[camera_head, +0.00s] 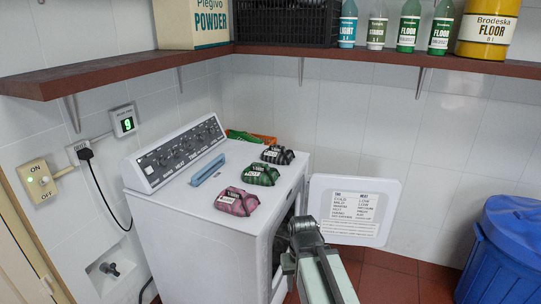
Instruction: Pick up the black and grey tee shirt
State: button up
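A folded black and grey tee shirt (278,154) lies flat on top of the white washing machine (190,240), near its back right edge. It has a pale label. A green and black folded shirt (260,174) lies in front of it, and a pink and dark one (237,201) lies nearer still. All three are apart in a row. My arm rises from the bottom of the picture to a dark joint beside the machine's right side, below the shirts. I cannot make out my gripper's fingers; nothing of mine touches the shirts.
The machine's white door (352,211) stands open at the right. A blue brush-like object (207,170) and an orange tray (262,138) are on the machine. A brown shelf (390,57) runs above. A blue bin (505,250) stands at the far right. Red floor shows between.

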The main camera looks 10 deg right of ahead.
aim_at(278, 154)
jog(key=z, duration=1.4)
jog(key=i, duration=3.1)
jog(key=u, duration=4.45)
